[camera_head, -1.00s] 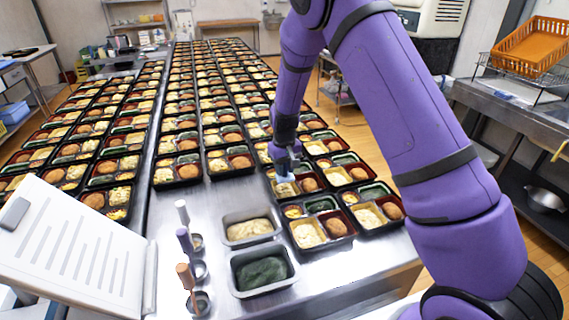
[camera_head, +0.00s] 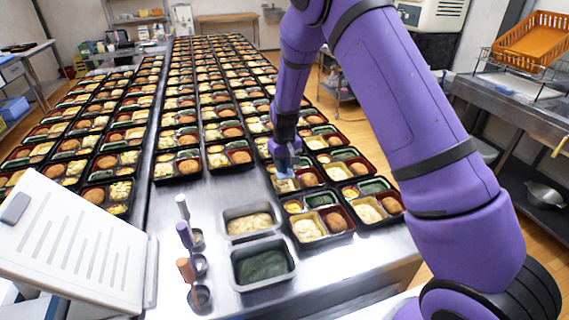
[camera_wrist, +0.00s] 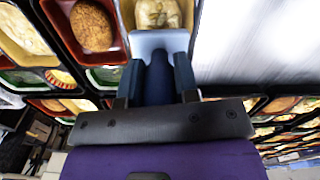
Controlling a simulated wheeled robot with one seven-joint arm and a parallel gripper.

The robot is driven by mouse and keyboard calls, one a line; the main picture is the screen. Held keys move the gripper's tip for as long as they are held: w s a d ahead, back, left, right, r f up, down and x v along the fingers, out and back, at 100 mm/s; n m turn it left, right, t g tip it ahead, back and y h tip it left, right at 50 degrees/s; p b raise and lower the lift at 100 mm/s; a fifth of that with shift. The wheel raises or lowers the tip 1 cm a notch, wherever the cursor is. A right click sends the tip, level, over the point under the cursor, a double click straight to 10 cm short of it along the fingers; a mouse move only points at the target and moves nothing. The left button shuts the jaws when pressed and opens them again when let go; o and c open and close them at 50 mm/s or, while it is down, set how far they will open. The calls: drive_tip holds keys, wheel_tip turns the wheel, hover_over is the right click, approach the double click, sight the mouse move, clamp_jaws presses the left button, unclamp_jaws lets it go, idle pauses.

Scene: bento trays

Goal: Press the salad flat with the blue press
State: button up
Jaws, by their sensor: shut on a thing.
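My gripper (camera_wrist: 160,63) is shut on the dark blue handle of the press (camera_wrist: 158,82), which stands between the two fingers. Its pale flat plate (camera_wrist: 160,42) is at the salad (camera_wrist: 158,13) in one compartment of a black bento tray, covering part of it. I cannot tell whether the plate touches the salad. In the head view my gripper (camera_head: 283,158) points down over that tray in the right-hand group, with the press below it; the salad there is mostly hidden. A brown round croquette (camera_wrist: 92,25) lies in the red compartment beside it.
Filled trays stand close around, in long rows to the back. In front are a grey pan of pale salad (camera_head: 250,223), a grey pan of dark greens (camera_head: 263,265) and several upright handled tools in cups (camera_head: 199,268). A white board (camera_head: 75,240) stands at front left. Bare steel lies between.

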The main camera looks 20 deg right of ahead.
sight(285, 172)
drive_tip(key=shift+f, duration=2.2)
idle(0.5)
idle(0.4)
drive_tip(key=shift+s+r, duration=0.15)
drive_tip(key=shift+s, duration=0.05)
drive_tip(key=shift+c, duration=0.4)
drive_tip(key=shift+f, duration=0.25)
clamp_jaws()
drive_tip(key=shift+s+f, duration=0.1)
drive_tip(key=shift+w, duration=0.25)
idle(0.5)
drive_tip(key=shift+r, duration=0.2)
